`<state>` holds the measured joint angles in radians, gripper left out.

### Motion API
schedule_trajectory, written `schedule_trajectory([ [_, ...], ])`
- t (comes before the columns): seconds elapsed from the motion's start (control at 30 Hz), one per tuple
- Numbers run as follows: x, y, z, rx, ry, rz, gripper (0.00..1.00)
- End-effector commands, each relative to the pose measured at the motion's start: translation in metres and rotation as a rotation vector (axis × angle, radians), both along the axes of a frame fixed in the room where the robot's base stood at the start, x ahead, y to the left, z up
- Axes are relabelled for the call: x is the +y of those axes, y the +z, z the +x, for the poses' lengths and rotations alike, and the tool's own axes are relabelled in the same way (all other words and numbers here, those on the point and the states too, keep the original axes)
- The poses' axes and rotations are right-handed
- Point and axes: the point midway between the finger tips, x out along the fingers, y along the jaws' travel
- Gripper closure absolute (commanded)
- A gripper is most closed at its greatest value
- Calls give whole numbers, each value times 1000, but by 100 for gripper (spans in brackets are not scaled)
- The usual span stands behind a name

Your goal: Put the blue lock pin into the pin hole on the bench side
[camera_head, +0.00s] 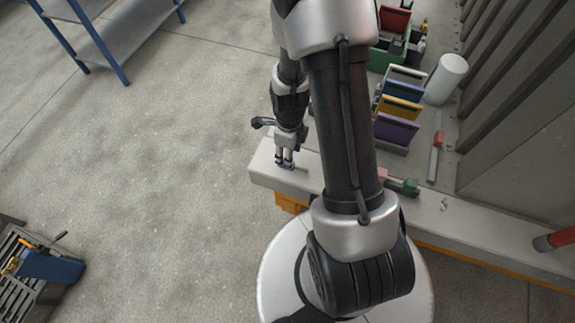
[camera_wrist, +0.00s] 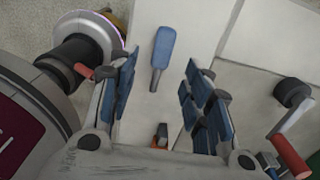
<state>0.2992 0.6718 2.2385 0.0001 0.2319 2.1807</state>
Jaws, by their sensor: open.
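The blue lock pin (camera_wrist: 163,47) lies on the pale bench surface in the wrist view. It has a blue grip and a short grey metal shaft pointing down the picture. My gripper (camera_wrist: 160,80) is open, with its blue-padded fingers to the left and right of the pin and apart from it. In the head view my gripper (camera_head: 285,164) points down at the left end of the light-coloured bench beam (camera_head: 455,223). I cannot make out the pin in the head view, and I cannot pick out the pin hole in either view.
Coloured panels (camera_head: 398,108) stand in a row behind my arm, with a white cylinder (camera_head: 446,79) beside them. A red-handled crank (camera_wrist: 290,150) is at right in the wrist view.

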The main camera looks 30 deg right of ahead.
Motion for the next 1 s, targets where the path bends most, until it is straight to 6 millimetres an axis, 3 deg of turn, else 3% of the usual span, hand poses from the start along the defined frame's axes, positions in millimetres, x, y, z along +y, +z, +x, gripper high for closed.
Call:
schedule_trajectory([
  [0.17, 0, -11, 1, 0, 1, 0, 55],
  [0.5, 1, -57, 4, 1, 1, 0, 55],
  [0.8, 1, -59, 5, -1, 1, 0, 55],
  [1.0, 1, -59, 5, -1, 1, 0, 68],
])
